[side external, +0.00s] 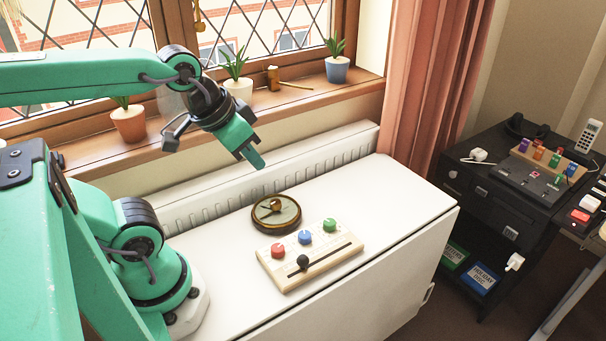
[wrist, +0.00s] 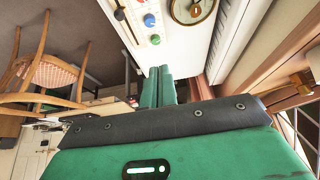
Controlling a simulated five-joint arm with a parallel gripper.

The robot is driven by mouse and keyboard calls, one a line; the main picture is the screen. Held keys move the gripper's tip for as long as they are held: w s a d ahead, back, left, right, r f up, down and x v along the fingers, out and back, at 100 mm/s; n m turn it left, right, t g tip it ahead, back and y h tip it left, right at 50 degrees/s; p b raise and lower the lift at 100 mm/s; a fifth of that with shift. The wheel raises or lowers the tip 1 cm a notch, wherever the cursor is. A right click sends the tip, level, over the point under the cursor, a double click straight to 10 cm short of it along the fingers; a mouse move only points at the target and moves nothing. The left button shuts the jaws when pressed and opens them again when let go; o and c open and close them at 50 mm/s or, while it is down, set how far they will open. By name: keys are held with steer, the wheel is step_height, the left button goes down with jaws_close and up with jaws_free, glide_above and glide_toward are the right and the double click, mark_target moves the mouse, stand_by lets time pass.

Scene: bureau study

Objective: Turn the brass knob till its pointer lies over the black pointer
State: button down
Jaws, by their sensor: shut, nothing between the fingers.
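The brass knob (side external: 276,205) sits at the middle of a round, dark-rimmed dial (side external: 262,222) with a pale face, on the white bureau top. The dial is also at the top edge of the wrist view (wrist: 205,12), partly cut off. At this size I cannot make out the knob's pointer or the black pointer clearly. My gripper (side external: 257,163) is shut and empty, in the air above and slightly left of the dial, apart from it. Its closed green fingers also show in the wrist view (wrist: 158,72).
A wooden board (side external: 318,262) with red, blue and green knobs and a black slider stands just in front of the dial. A white radiator (side external: 205,205) and a windowsill with potted plants (side external: 128,122) lie behind. The bureau top (side external: 400,200) is clear to the right.

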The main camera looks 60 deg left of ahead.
stand_by(0.4)
steer(key=c, duration=1.3)
jaws_free()
steer(key=shift+w, duration=0.1)
steer(key=shift+c, duration=0.2)
steer(key=shift+o, duration=1)
steer(key=shift+w+a+f, duration=0.1)
steer(key=shift+w+a, duration=0.05)
steer(key=shift+w, duration=0.05)
steer(key=n+g, duration=0.6)
steer(key=n, duration=0.5)
glide_above(276, 202)
steer(key=f, duration=1.3)
steer(key=shift+w, duration=0.2)
steer(key=shift+s+a+f, duration=0.1)
steer(key=shift+s+f, duration=0.05)
steer(key=shift+f, duration=3.7)
